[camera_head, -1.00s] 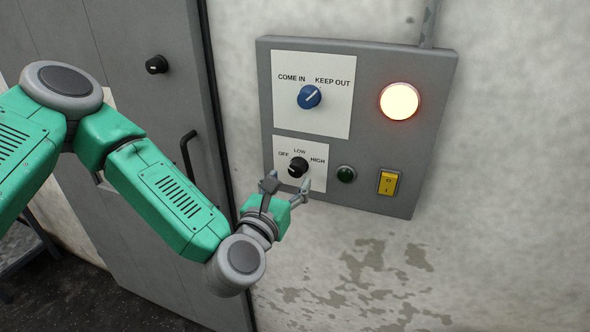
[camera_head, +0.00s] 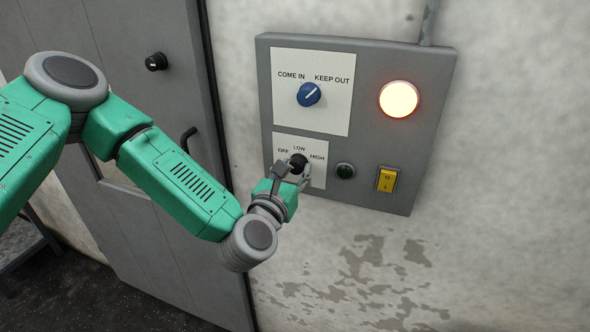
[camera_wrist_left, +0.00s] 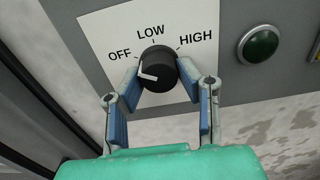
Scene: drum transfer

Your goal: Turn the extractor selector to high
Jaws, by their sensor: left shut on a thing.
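The extractor selector is a black round knob (camera_head: 299,161) on a white plate (camera_head: 315,180) marked OFF, LOW and HIGH. In the left wrist view the knob (camera_wrist_left: 160,66) shows a white mark on its left side, toward the OFF label. My left gripper (camera_head: 293,170) is at the knob, with one finger on each side. In the left wrist view the blue pads of my left gripper (camera_wrist_left: 158,82) are shut on the knob's sides. The fingers partly cover the knob in the head view. My right gripper is not in view.
The grey wall panel (camera_head: 400,150) also bears a blue COME IN / KEEP OUT knob (camera_head: 309,94), a lit round lamp (camera_head: 399,99), a dark green indicator (camera_head: 345,171) and a yellow rocker switch (camera_head: 387,180). A grey door (camera_head: 165,100) with a dark handle stands left.

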